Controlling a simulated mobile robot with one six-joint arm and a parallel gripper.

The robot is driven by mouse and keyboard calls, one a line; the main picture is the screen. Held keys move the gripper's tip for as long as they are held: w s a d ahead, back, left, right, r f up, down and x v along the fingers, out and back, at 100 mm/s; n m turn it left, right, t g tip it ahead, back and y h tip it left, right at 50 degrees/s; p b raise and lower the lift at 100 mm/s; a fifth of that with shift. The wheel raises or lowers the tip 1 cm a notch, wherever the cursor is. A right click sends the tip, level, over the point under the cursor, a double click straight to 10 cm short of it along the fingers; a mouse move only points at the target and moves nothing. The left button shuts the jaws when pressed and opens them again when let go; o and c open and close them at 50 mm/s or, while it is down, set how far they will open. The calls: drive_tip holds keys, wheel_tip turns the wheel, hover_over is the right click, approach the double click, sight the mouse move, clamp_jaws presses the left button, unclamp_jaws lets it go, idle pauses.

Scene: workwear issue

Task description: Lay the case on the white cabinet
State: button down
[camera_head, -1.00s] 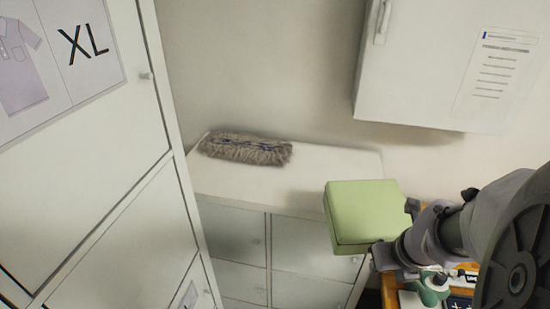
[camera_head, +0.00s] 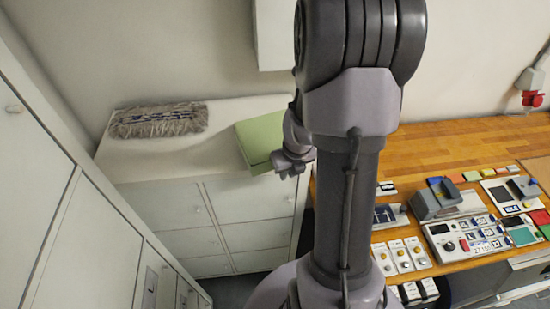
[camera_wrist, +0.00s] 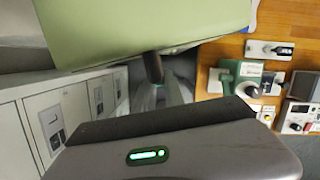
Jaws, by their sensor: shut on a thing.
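The green case (camera_head: 260,140) is a box held by my gripper (camera_head: 284,164), which is shut on its right side. In the head view the case overlaps the right end of the white cabinet's top (camera_head: 221,122); whether it touches the top I cannot tell. In the wrist view the case (camera_wrist: 130,25) fills the upper left, with a dark gripper finger (camera_wrist: 153,67) at its lower edge. My arm hides part of the area right of the case.
A grey mop head (camera_head: 158,121) lies on the left of the cabinet top, with bare surface between it and the case. A wooden bench (camera_head: 480,140) with several devices stands to the right. A white wall cabinet (camera_head: 272,35) hangs above.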

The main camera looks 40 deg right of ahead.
drive_tip(key=x, duration=0.1)
drive_tip(key=b+x, duration=0.1)
drive_tip(key=x, duration=0.2)
drive_tip(key=shift+w+d+r, duration=0.15)
drive_tip(key=shift+w+d, duration=0.1)
drive_tip(key=shift+d, duration=0.05)
drive_tip(key=shift+b, duration=0.35)
drive_tip(key=shift+f, duration=0.25)
drive_tip(key=c, duration=1.4)
unclamp_jaws()
drive_tip(key=shift+r, duration=0.1)
drive_tip(key=shift+r, duration=0.1)
